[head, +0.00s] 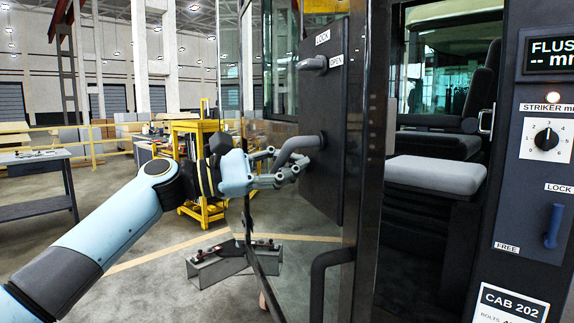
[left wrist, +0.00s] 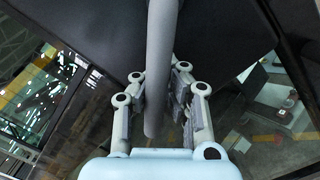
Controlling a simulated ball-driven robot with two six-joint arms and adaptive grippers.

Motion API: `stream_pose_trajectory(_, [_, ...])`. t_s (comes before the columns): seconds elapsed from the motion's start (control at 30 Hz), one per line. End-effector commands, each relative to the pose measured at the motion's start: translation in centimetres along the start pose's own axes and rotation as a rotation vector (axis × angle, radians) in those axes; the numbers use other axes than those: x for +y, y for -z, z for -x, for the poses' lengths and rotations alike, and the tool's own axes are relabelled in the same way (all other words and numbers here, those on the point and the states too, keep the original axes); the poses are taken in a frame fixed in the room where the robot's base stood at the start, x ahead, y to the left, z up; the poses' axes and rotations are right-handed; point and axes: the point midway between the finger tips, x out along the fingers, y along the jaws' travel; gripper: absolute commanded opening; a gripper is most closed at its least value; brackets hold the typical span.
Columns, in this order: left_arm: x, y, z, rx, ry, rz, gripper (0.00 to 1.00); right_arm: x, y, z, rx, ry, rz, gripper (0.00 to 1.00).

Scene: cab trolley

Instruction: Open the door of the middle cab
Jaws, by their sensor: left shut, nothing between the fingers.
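The cab door (head: 332,215) is a glass panel in a dark frame. It stands at an angle, and the cab seat (head: 437,174) shows through the opening to its right. On its dark lock panel (head: 322,110) are a lever (head: 313,63) between LOCK and OPEN labels and a bent grey handle (head: 300,146). My left gripper (head: 284,178) is shut and empty, just below and beside the handle's free end. In the left wrist view, the grey handle (left wrist: 160,70) runs down in front of the fingers (left wrist: 168,105); contact cannot be told. My right gripper is not in view.
A console (head: 535,190) marked CAB 202 with a knob and blue lever stands at the right. A dark curved bar (head: 320,285) is low on the door. A grey bracket-like thing (head: 215,268) lies on the floor. A yellow trolley (head: 200,165) and bench (head: 35,157) stand farther back.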

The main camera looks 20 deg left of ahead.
Motion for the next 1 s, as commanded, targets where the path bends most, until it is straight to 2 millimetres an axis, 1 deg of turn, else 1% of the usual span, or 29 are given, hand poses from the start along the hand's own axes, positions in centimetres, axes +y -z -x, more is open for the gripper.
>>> stream_pose_trajectory(0.03, [-0.1,0.1,0.1,0.002,0.002,0.002,0.04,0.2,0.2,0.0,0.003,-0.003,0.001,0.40])
stream_pose_trajectory(0.07, [-0.1,0.1,0.1,0.002,0.003,0.002,0.08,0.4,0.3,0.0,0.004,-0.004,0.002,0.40])
stream_pose_trajectory(0.17, [-0.1,0.1,0.1,0.003,0.003,0.002,0.21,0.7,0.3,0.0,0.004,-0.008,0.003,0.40])
stream_pose_trajectory(0.3, [-0.2,0.1,0.1,0.003,0.003,0.002,0.39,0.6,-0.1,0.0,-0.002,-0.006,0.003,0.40])
stream_pose_trajectory(0.43, [-0.1,0.1,0.1,0.003,0.003,0.002,0.40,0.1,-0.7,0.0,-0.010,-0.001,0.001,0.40])
stream_pose_trajectory(0.6, [-0.1,0.1,0.1,0.003,0.002,0.002,0.40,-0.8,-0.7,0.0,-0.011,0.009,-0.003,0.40])
stream_pose_trajectory(0.67, [-0.1,0.2,0.3,0.004,0.003,0.001,0.40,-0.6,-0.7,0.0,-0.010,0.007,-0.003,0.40])
stream_pose_trajectory(0.77, [-0.2,0.3,1.2,0.007,0.005,0.000,0.40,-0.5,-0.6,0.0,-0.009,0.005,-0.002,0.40])
stream_pose_trajectory(0.87, [-0.2,0.3,2.6,0.008,0.007,0.001,0.40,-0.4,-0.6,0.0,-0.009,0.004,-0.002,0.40])
stream_pose_trajectory(1.0, [-0.3,0.3,5.1,0.008,0.008,0.000,0.40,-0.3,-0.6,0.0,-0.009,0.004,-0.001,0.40])
